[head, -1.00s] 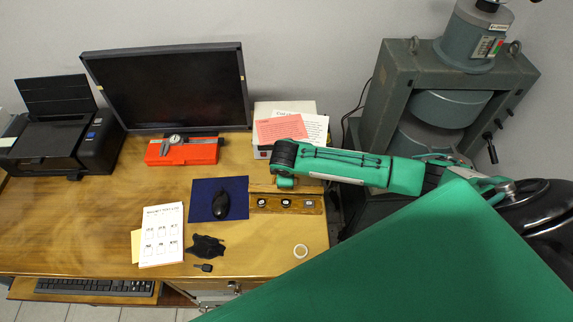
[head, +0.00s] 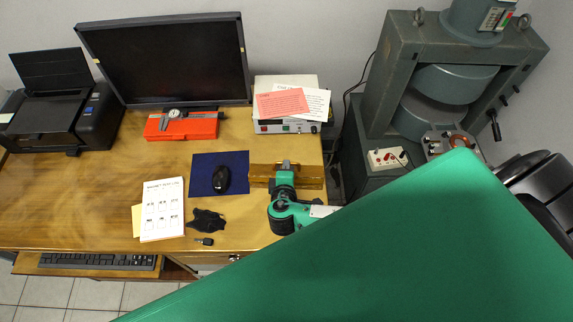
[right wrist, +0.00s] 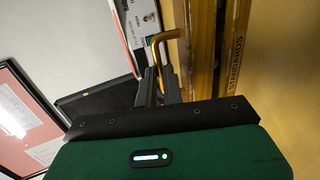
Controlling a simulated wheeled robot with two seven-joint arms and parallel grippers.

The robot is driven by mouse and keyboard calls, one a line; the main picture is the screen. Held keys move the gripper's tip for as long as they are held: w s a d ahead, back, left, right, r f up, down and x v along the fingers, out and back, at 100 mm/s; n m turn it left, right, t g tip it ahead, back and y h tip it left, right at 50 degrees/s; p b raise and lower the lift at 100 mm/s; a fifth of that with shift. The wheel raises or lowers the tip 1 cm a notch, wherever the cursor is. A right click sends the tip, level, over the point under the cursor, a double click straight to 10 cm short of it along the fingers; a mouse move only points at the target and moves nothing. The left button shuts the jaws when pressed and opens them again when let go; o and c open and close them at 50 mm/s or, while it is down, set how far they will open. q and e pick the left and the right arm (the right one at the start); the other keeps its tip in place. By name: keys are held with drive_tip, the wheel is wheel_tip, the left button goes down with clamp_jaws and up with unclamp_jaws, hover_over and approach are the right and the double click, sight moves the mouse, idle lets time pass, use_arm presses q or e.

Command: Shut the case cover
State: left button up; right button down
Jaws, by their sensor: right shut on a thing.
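The wooden case (head: 315,184) sits on the desk just right of the blue mat. Its wooden cover (head: 262,171) is over the box, and the discs inside are hidden. I cannot tell whether the cover lies fully flat. My right gripper (head: 286,166) is at the case's middle, with its arm coming from the front. In the right wrist view, the right gripper (right wrist: 162,72) is shut on the brass handle (right wrist: 166,36). Beside it are wooden faces, one lettered "STANDARDS" (right wrist: 236,45). My left gripper is out of view.
A mouse (head: 221,179) lies on the blue mat (head: 203,163). A booklet (head: 162,208), a black cloth-like item (head: 206,220) and a key (head: 204,241) lie left of my arm. A white instrument box (head: 286,127) stands behind the case.

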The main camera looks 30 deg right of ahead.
drive_tip(key=shift+s+a+f, duration=0.25)
drive_tip(key=shift+s+f, duration=0.15)
drive_tip(key=shift+s, duration=0.1)
drive_tip(key=shift+s+a+f, duration=0.2)
drive_tip(key=shift+s+f, duration=0.15)
drive_tip(key=shift+s, duration=0.1)
drive_tip(key=shift+s+a+f+b, duration=0.15)
drive_tip(key=shift+s+f+b, duration=0.2)
drive_tip(key=shift+f, duration=0.1)
drive_tip(key=c, duration=1.8)
unclamp_jaws()
drive_tip(key=shift+a, duration=0.1)
drive_tip(key=shift+s+a, duration=0.3)
drive_tip(key=shift+s, duration=0.15)
drive_tip(key=r+b+v, duration=0.1)
drive_tip(key=b+v, duration=0.1)
drive_tip(key=v, duration=1)
drive_tip(key=shift+r+b, duration=0.35)
drive_tip(key=shift+b, duration=0.05)
